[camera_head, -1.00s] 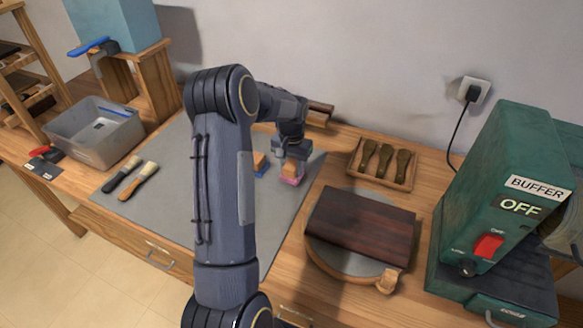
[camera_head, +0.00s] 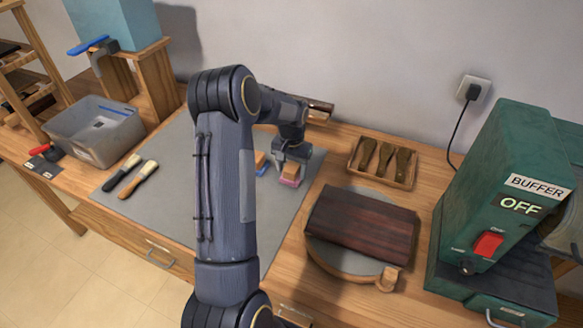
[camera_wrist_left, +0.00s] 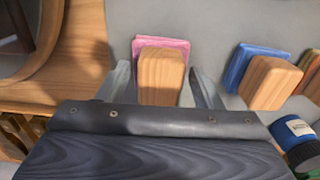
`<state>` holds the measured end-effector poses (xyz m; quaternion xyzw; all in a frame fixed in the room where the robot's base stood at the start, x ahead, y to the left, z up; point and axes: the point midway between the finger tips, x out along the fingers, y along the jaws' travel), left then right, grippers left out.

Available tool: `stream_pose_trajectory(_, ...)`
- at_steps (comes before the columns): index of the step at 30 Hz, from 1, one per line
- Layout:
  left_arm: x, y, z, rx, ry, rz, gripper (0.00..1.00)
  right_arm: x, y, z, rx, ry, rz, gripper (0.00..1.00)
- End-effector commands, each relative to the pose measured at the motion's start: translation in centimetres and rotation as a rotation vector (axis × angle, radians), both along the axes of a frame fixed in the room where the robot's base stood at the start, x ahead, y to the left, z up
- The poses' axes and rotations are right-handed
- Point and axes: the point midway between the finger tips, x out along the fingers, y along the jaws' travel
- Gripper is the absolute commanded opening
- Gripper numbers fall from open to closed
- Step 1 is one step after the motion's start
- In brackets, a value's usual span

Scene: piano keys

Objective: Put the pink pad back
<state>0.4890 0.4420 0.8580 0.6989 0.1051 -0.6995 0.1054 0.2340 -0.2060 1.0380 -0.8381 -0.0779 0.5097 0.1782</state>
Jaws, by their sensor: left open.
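The pink pad (camera_head: 289,182) sits on the grey mat with a wooden block handle (camera_head: 290,171) on it. In the left wrist view the pink pad (camera_wrist_left: 161,45) shows behind its wooden block (camera_wrist_left: 161,76). My left gripper (camera_head: 291,160) is open, just above the pad. In the wrist view its two fingers (camera_wrist_left: 162,82) stand on either side of the wooden block, with small gaps. My right gripper is not in view.
A blue pad with a wooden block (camera_wrist_left: 262,74) stands beside it on the grey mat (camera_head: 180,205). Two brushes (camera_head: 138,180) lie at left. A dark wooden slab (camera_head: 360,228) rests on a round stand at right. A tool tray (camera_head: 381,163) is behind it.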

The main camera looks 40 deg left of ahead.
Motion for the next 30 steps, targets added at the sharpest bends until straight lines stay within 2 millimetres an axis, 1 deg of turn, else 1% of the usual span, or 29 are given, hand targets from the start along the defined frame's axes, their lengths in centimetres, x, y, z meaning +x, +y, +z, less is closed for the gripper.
stream_pose_trajectory(5, 0.1, 0.0, 2.5, 0.003, -0.006, 0.000, 0.59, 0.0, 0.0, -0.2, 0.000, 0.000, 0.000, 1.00)
stream_pose_trajectory(12, 0.1, 0.1, 7.8, 0.003, -0.005, -0.001, 0.59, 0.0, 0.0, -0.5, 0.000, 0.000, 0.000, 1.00)
stream_pose_trajectory(15, 0.1, 0.0, 9.7, 0.002, -0.006, 0.000, 0.59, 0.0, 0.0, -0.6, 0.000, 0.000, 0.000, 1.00)
stream_pose_trajectory(18, 0.1, 0.0, 11.0, 0.001, -0.004, 0.000, 0.59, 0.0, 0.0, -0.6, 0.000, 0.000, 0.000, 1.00)
stream_pose_trajectory(23, -0.2, -0.3, 12.5, -0.003, -0.009, -0.001, 0.59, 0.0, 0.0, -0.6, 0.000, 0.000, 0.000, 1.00)
stream_pose_trajectory(26, -1.3, -1.6, 14.3, -0.018, -0.045, -0.010, 0.59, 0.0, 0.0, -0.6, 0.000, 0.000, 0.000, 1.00)
stream_pose_trajectory(29, -3.8, -4.4, 16.9, -0.052, -0.112, -0.028, 0.59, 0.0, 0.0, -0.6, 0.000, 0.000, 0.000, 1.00)
stream_pose_trajectory(30, -5.1, -5.9, 18.0, -0.071, -0.144, -0.037, 0.59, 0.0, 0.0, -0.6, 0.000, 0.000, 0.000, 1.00)
